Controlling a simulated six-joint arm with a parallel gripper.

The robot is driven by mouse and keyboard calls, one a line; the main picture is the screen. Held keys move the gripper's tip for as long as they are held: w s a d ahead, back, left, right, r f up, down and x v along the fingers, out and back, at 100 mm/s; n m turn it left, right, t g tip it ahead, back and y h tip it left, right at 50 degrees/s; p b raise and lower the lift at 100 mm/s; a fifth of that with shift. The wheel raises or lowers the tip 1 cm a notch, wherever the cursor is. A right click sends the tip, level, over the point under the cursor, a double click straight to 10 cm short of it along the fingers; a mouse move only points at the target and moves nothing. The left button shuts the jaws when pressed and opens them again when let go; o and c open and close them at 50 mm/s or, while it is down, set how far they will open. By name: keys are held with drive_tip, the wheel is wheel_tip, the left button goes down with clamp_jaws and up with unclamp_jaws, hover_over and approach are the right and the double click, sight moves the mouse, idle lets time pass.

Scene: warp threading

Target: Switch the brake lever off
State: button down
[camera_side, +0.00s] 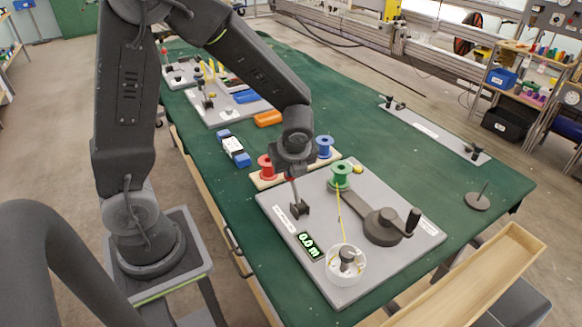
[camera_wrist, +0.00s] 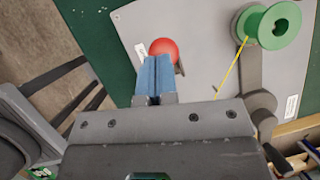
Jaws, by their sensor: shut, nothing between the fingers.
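The brake lever has a round red knob, seen in the wrist view (camera_wrist: 163,46) right at the tips of my gripper (camera_wrist: 153,66). The blue fingers are closed together with nothing between them and partly overlap the knob; I cannot tell whether they touch it. In the side view my gripper (camera_side: 292,172) is over the lever's black base (camera_side: 299,209) on the grey board (camera_side: 290,233). The lever's thin rod rises from this base, leaning slightly, and its top is mostly hidden by my gripper.
On the board are a green spool (camera_side: 341,174) with yellow thread, a crank (camera_side: 383,226), a white drum (camera_side: 345,264) and a display reading 0.0 m (camera_side: 309,245).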

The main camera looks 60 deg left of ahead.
idle(0.3)
wheel_tip(320, 180, up, 10)
drive_tip(key=s, duration=0.1)
drive_tip(key=shift+s+d, duration=0.15)
drive_tip(key=shift+d, duration=0.1)
idle(0.3)
drive_tip(key=s+d+r+n+t+h, duration=0.2)
drive_tip(key=s+n, duration=0.4)
drive_tip(key=n, duration=0.4)
drive_tip(key=s+d+r+n+t+h, duration=0.2)
drive_tip(key=s+d+r+n, duration=0.2)
drive_tip(key=n, duration=0.6)
drive_tip(key=shift+s+d+r+h, duration=0.35)
drive_tip(key=shift+s+d+h, duration=0.05)
drive_tip(key=shift+s+d, duration=0.65)
